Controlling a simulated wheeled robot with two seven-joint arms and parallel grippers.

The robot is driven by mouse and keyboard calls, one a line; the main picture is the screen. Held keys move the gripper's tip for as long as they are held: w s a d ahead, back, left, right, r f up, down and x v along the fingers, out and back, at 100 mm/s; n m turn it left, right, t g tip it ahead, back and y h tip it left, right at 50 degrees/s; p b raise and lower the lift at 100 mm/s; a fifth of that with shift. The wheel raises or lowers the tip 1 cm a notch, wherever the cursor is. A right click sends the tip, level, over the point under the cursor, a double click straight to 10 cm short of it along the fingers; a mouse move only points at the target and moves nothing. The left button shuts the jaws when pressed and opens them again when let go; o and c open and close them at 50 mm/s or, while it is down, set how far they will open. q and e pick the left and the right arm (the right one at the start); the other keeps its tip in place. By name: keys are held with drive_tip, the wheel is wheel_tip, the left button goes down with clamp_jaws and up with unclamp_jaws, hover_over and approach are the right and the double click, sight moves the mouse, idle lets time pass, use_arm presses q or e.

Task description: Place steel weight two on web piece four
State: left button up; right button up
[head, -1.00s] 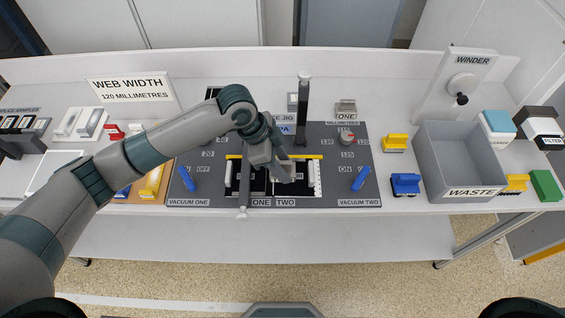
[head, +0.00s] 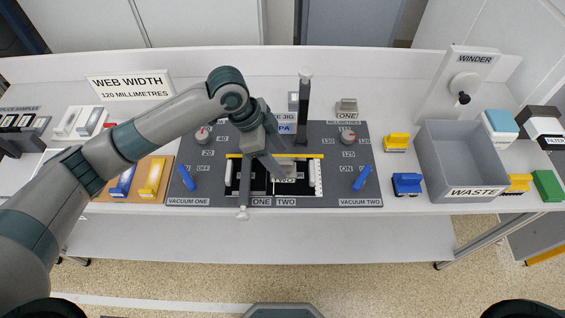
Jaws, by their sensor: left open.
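My left gripper (head: 285,168) is open over the splice jig, its fingers pointing down and right above the black web. A small grey block with a label that seems to read TWO (head: 286,178) sits on the black web just under the fingertips, partly hidden by them. It appears to be steel weight two. The black web (head: 258,185) lies across the jig between two pale upright bars. Which web piece carries which number is too small to read. Another grey weight, labelled ONE (head: 346,107), stands behind the jig. My right gripper is out of view.
A dark post (head: 304,105) rises at the back of the jig plate (head: 345,190), close to my gripper. Blue levers (head: 188,178) flank the web. The grey waste bin (head: 460,165) stands at the right, the yellow and blue clamps (head: 406,183) beside it.

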use_arm(q)
drive_tip(key=b+v, duration=0.1)
drive_tip(key=v, duration=0.7)
drive_tip(key=shift+a+r+b, duration=0.15)
drive_tip(key=shift+r+b, duration=0.15)
drive_tip(key=shift+f, duration=0.1)
idle(0.3)
